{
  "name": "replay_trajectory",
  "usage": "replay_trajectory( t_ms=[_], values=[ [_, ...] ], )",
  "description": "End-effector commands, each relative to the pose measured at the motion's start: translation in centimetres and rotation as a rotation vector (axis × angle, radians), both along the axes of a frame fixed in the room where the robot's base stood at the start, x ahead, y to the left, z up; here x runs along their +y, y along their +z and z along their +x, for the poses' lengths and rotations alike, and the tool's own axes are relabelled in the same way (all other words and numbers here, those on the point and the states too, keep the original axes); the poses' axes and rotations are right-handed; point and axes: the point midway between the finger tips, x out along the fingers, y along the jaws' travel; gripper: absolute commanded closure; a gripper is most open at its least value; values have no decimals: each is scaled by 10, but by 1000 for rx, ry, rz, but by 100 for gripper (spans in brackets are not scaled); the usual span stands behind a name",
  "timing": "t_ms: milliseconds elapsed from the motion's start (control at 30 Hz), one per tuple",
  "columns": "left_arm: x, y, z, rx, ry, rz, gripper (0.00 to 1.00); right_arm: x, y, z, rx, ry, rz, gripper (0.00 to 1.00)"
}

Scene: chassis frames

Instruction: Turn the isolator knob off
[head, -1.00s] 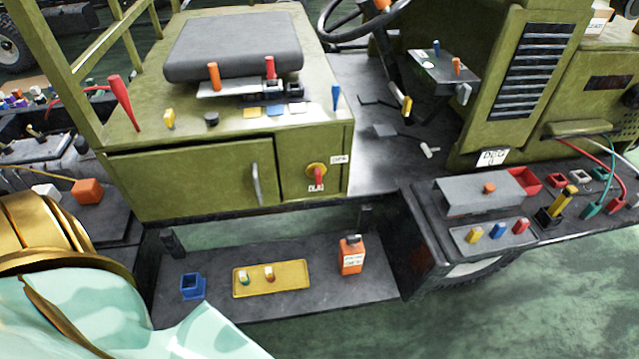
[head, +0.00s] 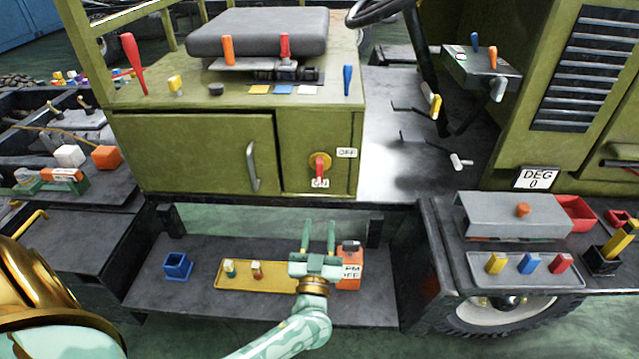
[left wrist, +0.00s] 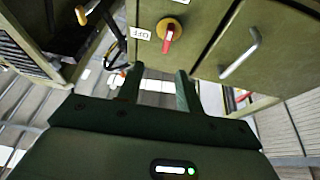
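The isolator knob (head: 319,164) is a red handle on a yellow disc, on the green cabinet's small front panel. In the head view its handle points down, toward a small label (head: 319,183) that is partly covered. An OFF label (head: 347,152) is to the knob's right. My left gripper (head: 318,225) is below the knob and apart from it, its two fingers upright, open and empty. In the left wrist view the knob (left wrist: 170,33) appears beyond and above the open left fingertips (left wrist: 158,75), with the OFF label (left wrist: 140,33) to its left. My right gripper is not in view.
A cabinet door with a grey handle (head: 253,166) is left of the knob. Below are a yellow tray (head: 240,285), a blue bin (head: 177,265) and an orange container (head: 350,270) partly behind my left gripper. Pedals (head: 459,161) are to the right.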

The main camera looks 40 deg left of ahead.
Motion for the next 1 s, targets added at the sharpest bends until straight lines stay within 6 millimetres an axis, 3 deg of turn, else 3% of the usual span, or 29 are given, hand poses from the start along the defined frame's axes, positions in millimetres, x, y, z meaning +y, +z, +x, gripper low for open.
replay_trajectory(
  t_ms=[167, 300, 700, 1000],
  values=[
    [12, 15, 10, -37, 40, -10, 64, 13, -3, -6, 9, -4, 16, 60],
    [25, 26, 32, -38, 40, -8, 64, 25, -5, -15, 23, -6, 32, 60],
    [72, 60, 108, -32, 38, -8, 64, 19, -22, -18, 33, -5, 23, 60],
    [84, 71, 128, -30, 38, -10, 64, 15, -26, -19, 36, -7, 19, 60]
  ],
)
